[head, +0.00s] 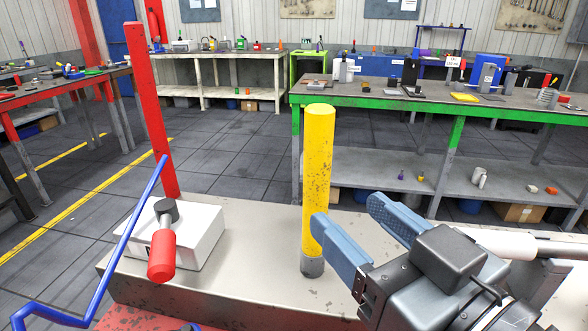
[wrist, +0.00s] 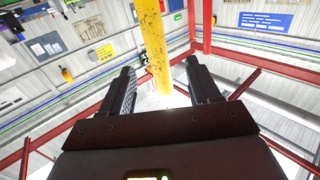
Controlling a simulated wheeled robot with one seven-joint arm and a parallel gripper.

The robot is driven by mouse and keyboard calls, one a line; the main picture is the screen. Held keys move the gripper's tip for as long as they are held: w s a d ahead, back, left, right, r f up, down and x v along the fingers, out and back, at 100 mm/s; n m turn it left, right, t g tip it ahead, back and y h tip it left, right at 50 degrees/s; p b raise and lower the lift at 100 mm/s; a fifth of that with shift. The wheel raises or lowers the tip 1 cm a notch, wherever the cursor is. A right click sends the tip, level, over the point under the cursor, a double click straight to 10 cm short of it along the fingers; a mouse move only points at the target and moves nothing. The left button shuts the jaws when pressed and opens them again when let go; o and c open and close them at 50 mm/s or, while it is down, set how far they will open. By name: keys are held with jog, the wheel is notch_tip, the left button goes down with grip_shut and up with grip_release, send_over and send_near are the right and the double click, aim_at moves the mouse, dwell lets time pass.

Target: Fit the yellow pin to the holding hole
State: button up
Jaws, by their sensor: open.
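The yellow pin (head: 318,170) is a tall, scuffed cylinder standing upright on the grey metal bench top (head: 260,268). Its foot is a grey collar or end piece (head: 312,264); I cannot tell if that is part of the pin or a socket. My gripper (head: 348,214) is open, with blue fingers pointing left toward the pin's lower half. One fingertip overlaps the pin's right edge in the head view; contact is unclear. In the wrist view, the pin (wrist: 154,40) shows beyond and between the open fingers (wrist: 160,68). I cannot make out a holding hole.
A white box (head: 195,240) with a red-handled lever (head: 162,255) sits on the bench to the left. A red post (head: 150,110) and a bent blue rod (head: 125,245) stand near it. A green-edged table (head: 455,125) with tools lies behind.

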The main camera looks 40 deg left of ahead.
aim_at(324, 181)
jog(key=p+x, duration=0.1)
jog(key=x, duration=0.3)
jog(key=shift+s+r, duration=0.1)
jog(key=shift+r, duration=0.1)
jog(key=p+x, duration=0.1)
jog(key=x, duration=0.1)
jog(key=p+x, duration=0.1)
jog(key=x, duration=0.1)
jog(key=shift+w+r, duration=0.1)
jog(key=shift+w, duration=0.25)
jog(key=shift+w+a, duration=0.2)
jog(key=shift+a, duration=0.25)
jog(key=shift+c, duration=0.4)
grip_shut()
